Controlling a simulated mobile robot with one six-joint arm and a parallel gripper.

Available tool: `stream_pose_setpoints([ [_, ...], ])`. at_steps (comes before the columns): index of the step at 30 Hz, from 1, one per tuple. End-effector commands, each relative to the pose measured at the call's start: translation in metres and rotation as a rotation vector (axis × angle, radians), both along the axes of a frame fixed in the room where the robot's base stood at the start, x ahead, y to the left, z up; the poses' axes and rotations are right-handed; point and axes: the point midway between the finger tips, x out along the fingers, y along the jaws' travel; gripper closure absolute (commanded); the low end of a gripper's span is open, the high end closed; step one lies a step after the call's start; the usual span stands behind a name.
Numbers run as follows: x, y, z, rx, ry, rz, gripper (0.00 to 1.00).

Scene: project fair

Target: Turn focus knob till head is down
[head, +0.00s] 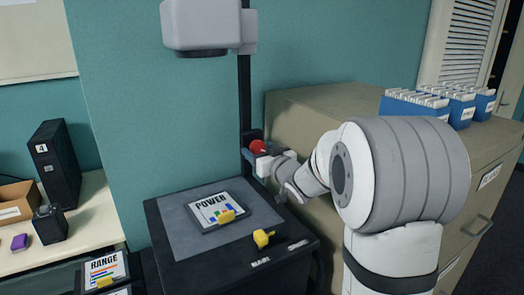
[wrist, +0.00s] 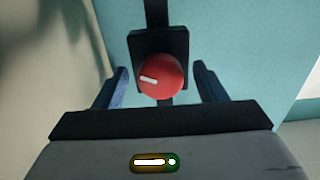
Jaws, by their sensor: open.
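The red focus knob (wrist: 161,77) is mounted on a dark plate (wrist: 172,45) on the post. It carries a white mark that points left and slightly up in the wrist view. In the head view the knob (head: 258,146) sits low on the black post (head: 244,95). The projector's white head (head: 202,25) is high on that post, well above the stage (head: 200,222). My gripper (wrist: 162,88) is open, with one finger on each side of the knob. Gaps show between both fingers and the knob. In the head view my gripper (head: 262,162) is at the knob, partly hidden by my wrist.
A card marked POWER (head: 218,211) and a yellow piece (head: 263,238) lie on the projector top. A beige cabinet (head: 320,105) with blue file boxes (head: 415,105) stands right, close to my arm. A table with a black box (head: 55,165) is left.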

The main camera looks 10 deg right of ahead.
Motion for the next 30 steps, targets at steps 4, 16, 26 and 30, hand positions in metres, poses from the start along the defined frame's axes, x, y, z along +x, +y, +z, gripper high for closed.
stream_pose_setpoints([
  [4,-0.0001,-0.0003,-0.0001,0.0,0.0,0.0,0.36],
  [16,-0.0004,-0.0008,0.0001,-0.001,0.0,-0.001,0.69],
  [26,-0.0003,-0.0035,-0.0007,-0.011,-0.004,-0.004,0.8],
  [30,-0.0003,-0.0035,-0.002,-0.049,-0.018,-0.005,0.8],
])
